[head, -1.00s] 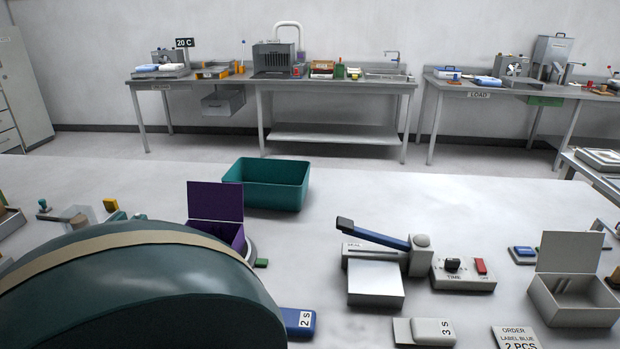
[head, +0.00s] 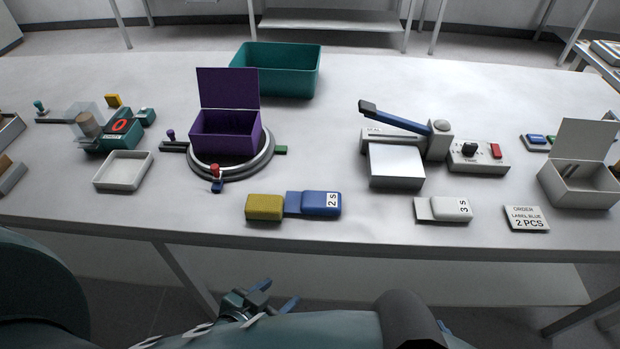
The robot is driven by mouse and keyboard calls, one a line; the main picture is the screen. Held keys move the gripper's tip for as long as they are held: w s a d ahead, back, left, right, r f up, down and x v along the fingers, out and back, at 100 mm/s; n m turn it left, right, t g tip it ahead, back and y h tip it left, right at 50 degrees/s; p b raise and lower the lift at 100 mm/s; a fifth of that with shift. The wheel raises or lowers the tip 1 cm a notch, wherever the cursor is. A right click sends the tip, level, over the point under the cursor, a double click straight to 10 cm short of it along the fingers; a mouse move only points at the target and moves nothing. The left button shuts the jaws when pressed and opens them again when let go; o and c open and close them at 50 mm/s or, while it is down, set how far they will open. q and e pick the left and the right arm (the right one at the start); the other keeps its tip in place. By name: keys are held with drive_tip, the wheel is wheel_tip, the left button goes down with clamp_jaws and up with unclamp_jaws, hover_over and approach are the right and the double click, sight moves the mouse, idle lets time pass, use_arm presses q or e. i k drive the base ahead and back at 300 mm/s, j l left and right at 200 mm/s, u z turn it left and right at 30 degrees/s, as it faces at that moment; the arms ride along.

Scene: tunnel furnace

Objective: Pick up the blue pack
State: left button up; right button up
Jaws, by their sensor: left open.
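The blue pack (head: 320,203), a small rounded block with a white label reading "2 S", lies flat on the table near the front edge. A flat blue-grey tab sticks out from its left side, close to a yellow block (head: 264,207). My left gripper (head: 275,294) is at the bottom of the head view, below and in front of the table edge. It is open, with blue-tipped fingers apart and nothing between them. It is apart from the pack. My right gripper cannot be made out.
A white "3 S" pack (head: 450,209) and an order card (head: 527,218) lie to the right. Behind are a sealer (head: 396,165), a purple box (head: 226,133) on a round stand and a teal bin (head: 292,72). The table's front edge (head: 380,251) lies between gripper and pack.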

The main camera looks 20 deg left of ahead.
sight(308, 203)
drive_tip(key=j+u, duration=0.1)
drive_tip(key=u, duration=0.3)
drive_tip(key=z, duration=1.8)
drive_tip(key=k+j+z, duration=0.45)
drive_tip(key=k+j, duration=0.6)
drive_tip(key=j, duration=0.15)
drive_tip(key=i, duration=0.5)
